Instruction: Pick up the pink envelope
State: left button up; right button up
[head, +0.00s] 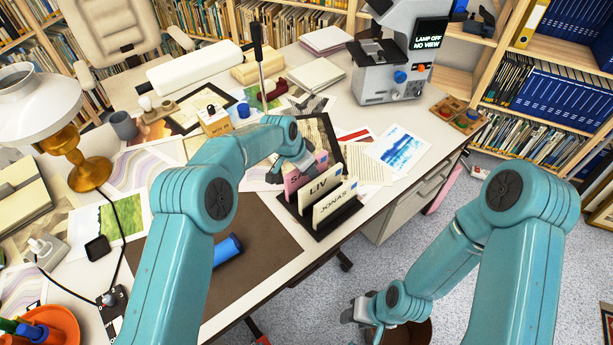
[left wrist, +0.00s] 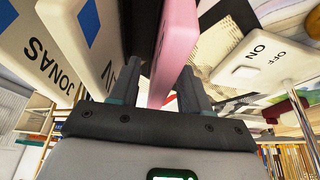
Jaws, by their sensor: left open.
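The pink envelope (head: 293,182) stands upright in a dark holder (head: 340,222) on the desk, behind white envelopes labelled LIV (head: 318,188) and JONAS (head: 336,205). My left gripper (head: 302,168) is at the pink envelope's top edge and hides part of it. In the left wrist view, the pink envelope (left wrist: 174,48) lies between the two fingers of the open left gripper (left wrist: 158,88). Contact with the fingers cannot be told. My right gripper (head: 358,312) hangs low over the floor, off the desk, away from the envelopes; its finger opening is unclear.
Papers and prints cover the desk around the holder. A grey machine (head: 392,60) stands at the back right and a brass lamp (head: 88,160) at the left. A blue cylinder (head: 228,250) lies on the brown mat (head: 262,262). The desk's right edge is near the holder.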

pick_arm(q)
jog(key=shift+f, duration=0.1)
dwell(0.4)
grip_shut()
